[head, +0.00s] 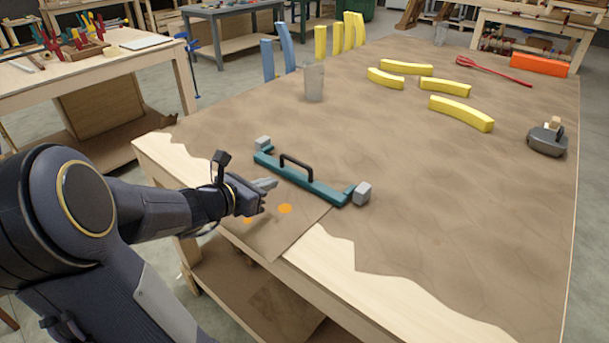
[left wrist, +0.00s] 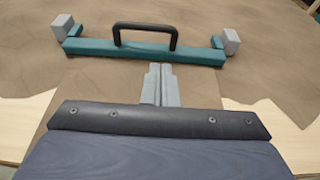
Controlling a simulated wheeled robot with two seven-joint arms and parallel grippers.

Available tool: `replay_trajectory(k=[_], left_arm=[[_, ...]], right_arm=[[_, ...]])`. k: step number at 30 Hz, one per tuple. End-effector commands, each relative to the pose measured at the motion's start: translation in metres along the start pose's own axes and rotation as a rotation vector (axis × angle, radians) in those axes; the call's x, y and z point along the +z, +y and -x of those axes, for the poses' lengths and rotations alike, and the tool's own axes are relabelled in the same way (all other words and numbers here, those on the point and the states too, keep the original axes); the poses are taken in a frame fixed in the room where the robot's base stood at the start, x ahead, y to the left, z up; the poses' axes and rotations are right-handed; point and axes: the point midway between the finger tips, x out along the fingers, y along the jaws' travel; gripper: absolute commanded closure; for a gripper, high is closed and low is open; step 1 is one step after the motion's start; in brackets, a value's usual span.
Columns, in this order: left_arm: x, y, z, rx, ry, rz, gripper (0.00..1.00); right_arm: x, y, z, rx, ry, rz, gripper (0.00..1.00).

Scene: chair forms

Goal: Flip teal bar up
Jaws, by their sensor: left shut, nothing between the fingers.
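The teal bar (head: 308,183) lies flat on the brown covering of the workbench, near its front edge. It has a black handle (head: 296,164) on top and a grey block at each end (head: 361,194). In the left wrist view the teal bar (left wrist: 148,51) runs across the top, with the handle (left wrist: 145,28) standing up. My left gripper (head: 273,184) is shut and empty, just on the near side of the bar; its fingertips (left wrist: 160,72) point at the bar's middle and look slightly apart from it. My right gripper is not in view.
Orange dots (head: 285,208) mark a brown flap at the front edge. A grey translucent cup (head: 314,82) stands behind the bar. Yellow curved pieces (head: 461,112), a red tool (head: 490,70), an orange block (head: 539,65) and a grey object (head: 547,141) lie farther off. The middle is clear.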

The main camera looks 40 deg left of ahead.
Motion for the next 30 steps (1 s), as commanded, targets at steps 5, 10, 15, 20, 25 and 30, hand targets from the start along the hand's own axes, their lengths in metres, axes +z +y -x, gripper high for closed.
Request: replay_trajectory(k=[5, 10, 15, 20, 25, 30], left_arm=[[0.0, -0.001, -0.002, -0.002, 0.0, -0.002, 1.0], [-0.001, -0.002, -0.021, -0.006, 0.001, -0.003, 1.0], [-0.002, -0.003, -0.054, -0.008, 0.0, -0.002, 1.0], [-0.001, -0.002, -0.08, -0.007, 0.0, -0.004, 1.0], [0.0, -0.002, -0.096, -0.005, 0.0, -0.004, 1.0], [0.0, -0.002, -0.101, -0.003, 0.001, -0.005, 1.0]], right_arm=[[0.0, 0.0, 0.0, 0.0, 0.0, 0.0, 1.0], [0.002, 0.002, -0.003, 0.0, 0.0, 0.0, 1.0], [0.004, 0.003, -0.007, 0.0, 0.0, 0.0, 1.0], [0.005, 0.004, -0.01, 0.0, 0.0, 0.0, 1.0], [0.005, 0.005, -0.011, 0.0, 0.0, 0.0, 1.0], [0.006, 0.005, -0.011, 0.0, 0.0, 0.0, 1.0]])
